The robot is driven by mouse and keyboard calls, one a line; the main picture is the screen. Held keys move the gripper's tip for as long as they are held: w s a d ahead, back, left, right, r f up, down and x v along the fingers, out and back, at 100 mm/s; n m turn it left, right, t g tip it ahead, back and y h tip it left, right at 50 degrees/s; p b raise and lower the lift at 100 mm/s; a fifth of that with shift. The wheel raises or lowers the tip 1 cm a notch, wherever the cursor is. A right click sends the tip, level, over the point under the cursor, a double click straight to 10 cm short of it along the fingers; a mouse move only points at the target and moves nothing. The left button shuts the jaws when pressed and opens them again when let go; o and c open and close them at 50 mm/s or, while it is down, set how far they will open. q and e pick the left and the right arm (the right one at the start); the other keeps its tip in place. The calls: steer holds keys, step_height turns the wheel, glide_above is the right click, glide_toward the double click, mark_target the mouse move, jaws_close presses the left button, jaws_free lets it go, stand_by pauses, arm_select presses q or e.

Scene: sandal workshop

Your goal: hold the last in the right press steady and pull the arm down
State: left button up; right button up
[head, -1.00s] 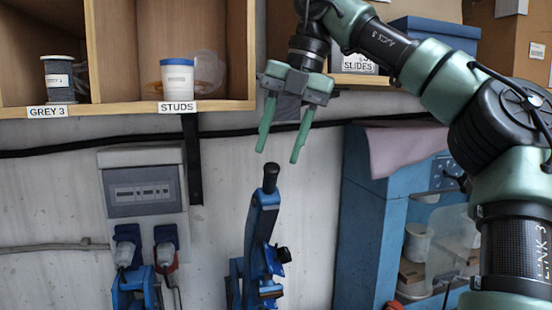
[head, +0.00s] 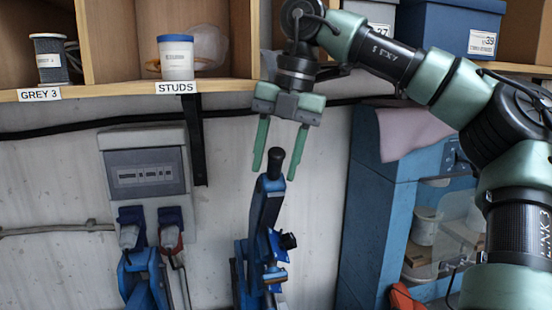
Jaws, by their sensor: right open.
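The blue press (head: 262,235) stands upright at the lower middle of the head view, with its arm raised and a black knob (head: 276,160) on top. My right gripper (head: 273,177) points down over it. Its two green fingers are open, one on each side of the knob in the picture; I cannot tell whether they touch it. Another blue press (head: 143,280) stands at the lower left, cut by the bottom edge. No last can be made out in either press. My left gripper is not in view.
A wooden shelf (head: 130,88) holds a grey spool (head: 50,60) and a white tub (head: 176,58). A grey electrical box (head: 146,170) hangs on the wall. A blue cabinet (head: 375,220) with a pink cloth (head: 410,133) stands right of the press.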

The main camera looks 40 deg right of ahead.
steer(key=shift+s+a+r, duration=0.1)
steer(key=shift+s+a, duration=0.1)
jaws_close()
stand_by(1.2)
